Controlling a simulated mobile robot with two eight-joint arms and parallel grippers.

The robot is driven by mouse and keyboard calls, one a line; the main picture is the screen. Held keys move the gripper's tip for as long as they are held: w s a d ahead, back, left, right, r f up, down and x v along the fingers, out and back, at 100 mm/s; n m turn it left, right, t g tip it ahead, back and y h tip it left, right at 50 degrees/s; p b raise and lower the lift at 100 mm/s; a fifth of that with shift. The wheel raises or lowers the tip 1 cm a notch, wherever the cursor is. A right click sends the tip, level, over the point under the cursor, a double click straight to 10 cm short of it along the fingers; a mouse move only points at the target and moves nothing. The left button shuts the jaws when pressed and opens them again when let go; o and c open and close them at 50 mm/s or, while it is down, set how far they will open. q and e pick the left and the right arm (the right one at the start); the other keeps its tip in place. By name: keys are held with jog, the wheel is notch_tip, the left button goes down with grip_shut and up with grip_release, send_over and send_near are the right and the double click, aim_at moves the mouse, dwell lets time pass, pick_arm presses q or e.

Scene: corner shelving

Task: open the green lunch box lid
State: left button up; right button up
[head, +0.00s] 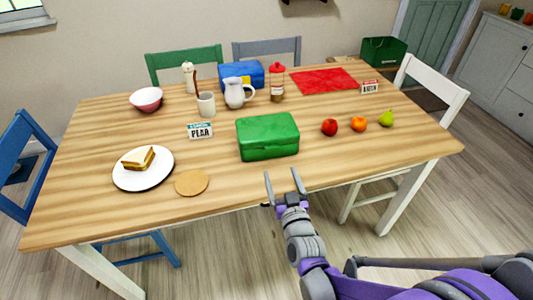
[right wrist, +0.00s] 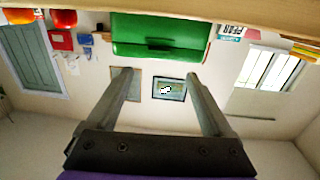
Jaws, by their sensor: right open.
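The green lunch box (head: 267,137) stands near the middle of the wooden table, towards its front edge, with its lid down. In the right wrist view, which is upside down, the front of the lunch box (right wrist: 160,35) shows with a dark latch or handle. My right gripper (head: 284,176) is open and empty, just in front of the table's front edge. Its fingers point towards the lunch box and are apart from it. The two fingers also frame the wrist view (right wrist: 160,80). My left gripper is not in view.
A white plate with a sandwich (head: 142,168) and a round cork mat (head: 191,183) lie left of the box. The table front (head: 330,170) is clear.

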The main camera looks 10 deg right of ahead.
aim_at(272, 148)
jog(key=w, duration=1)
jog(key=shift+w+d+b, duration=0.15)
jog(key=shift+d+b, duration=0.15)
jog(key=shift+c, duration=0.2)
grip_shut()
